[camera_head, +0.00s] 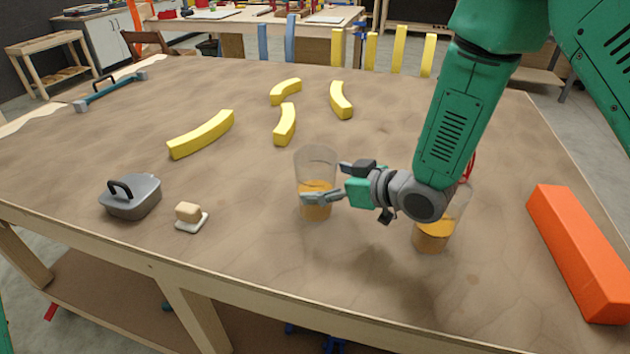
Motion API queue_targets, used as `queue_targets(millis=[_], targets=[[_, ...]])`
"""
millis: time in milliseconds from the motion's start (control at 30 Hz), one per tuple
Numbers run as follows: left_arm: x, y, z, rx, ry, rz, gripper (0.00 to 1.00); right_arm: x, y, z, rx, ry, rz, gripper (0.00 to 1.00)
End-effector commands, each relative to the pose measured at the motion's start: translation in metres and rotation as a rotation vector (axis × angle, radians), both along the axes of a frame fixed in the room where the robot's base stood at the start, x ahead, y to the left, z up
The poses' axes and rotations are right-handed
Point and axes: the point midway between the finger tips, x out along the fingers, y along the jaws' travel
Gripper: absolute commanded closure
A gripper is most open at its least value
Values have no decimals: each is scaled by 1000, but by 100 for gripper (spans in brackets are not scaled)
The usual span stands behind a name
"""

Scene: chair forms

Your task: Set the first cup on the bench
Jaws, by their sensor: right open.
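A clear cup (316,158) with amber liquid in its lower part stands upright on the bench (250,195). My right gripper (328,183) is open beside this cup, coming from the right. One finger passes in front of the cup's lower part; the other is near its right side. I cannot tell whether either finger touches it. A second clear cup (431,238) with amber liquid stands to the right, partly hidden behind my right wrist. My left gripper is not in view.
Several yellow curved blocks (201,134) lie behind the cups. A grey lidded container (131,197) and a small block on a white base (190,217) are at the left. A long orange block (580,255) lies at the right edge. Bench space left of the first cup is clear.

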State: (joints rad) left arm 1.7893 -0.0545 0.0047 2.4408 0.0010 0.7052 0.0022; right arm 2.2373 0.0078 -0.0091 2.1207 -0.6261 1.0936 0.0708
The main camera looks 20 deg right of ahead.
Motion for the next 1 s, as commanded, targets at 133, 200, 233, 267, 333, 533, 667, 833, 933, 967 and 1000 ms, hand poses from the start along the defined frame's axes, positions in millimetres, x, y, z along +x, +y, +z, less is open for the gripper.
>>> queue_targets(millis=[133, 200, 233, 267, 333, 533, 667, 833, 933, 967, 1000], targets=[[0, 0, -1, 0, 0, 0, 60, -26, -18, 13, 1, 1, -3, 7], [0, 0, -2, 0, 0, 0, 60, -37, -26, 19, 1, 0, -4, 7], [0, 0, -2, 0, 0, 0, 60, -41, -28, 21, 1, 0, -3, 7], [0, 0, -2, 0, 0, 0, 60, -45, -30, 23, 2, 0, -2, 7], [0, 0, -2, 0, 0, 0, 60, -53, -37, 26, -1, -1, -3, 7], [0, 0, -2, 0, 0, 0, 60, -65, -44, 32, 0, 0, -1, 7], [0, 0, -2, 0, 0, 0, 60, -66, -44, 32, 0, 0, 0, 7], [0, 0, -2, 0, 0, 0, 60, -65, -44, 32, 0, 0, 0, 7], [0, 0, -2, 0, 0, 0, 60, -66, -44, 32, 0, 0, 0, 7], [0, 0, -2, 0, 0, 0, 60, -66, -44, 32, 0, 0, 0, 7], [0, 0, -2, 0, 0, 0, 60, -65, -44, 32, 0, 0, 0, 7]])
